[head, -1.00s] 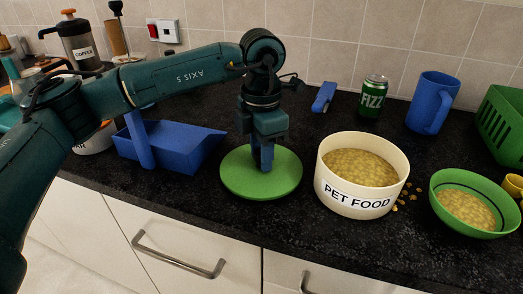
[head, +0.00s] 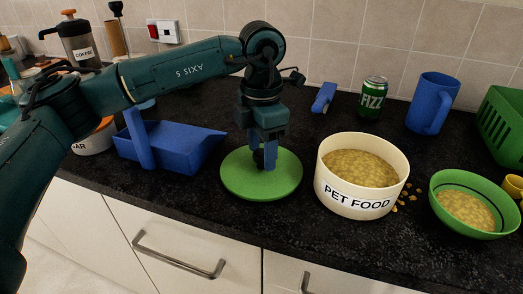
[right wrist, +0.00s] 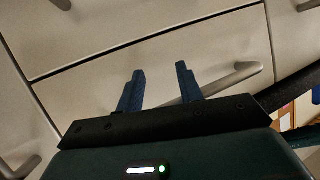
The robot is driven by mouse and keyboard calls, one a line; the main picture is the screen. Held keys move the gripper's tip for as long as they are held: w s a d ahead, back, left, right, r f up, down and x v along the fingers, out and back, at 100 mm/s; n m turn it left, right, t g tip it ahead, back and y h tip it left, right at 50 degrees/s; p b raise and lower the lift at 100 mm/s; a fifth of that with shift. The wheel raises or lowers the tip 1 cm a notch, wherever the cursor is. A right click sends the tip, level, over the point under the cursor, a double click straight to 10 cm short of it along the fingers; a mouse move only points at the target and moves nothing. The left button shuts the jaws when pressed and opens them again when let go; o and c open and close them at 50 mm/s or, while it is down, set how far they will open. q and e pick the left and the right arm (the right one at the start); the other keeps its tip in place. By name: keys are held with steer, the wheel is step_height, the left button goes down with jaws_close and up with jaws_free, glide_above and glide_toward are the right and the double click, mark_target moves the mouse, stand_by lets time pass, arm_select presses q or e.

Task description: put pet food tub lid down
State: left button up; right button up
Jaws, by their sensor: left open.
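The pet food tub lid (head: 240,181) is a flat green disc lying on the dark counter, left of the tub. Its dark knob (head: 258,157) stands up near the middle. My left gripper (head: 264,160) is over the lid, pointing down, with its blue fingers open at the knob; whether a finger touches the knob I cannot tell. The cream pet food tub (head: 354,200) stands uncovered to the right, full of yellow-brown kibble. My right gripper (right wrist: 160,85) has its two blue fingers apart and empty, in front of the cupboard fronts in the right wrist view.
A blue scoop (head: 185,147) lies left of the lid. A green bowl of kibble (head: 446,222) stands right of the tub, with loose kibble between. A FIZZ can (head: 373,98) and a blue jug (head: 432,105) stand behind. The counter's front edge is close to the lid.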

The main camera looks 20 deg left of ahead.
mark_target(262, 153)
arm_select(q)
step_height(262, 153, up, 11)
stand_by(0.3)
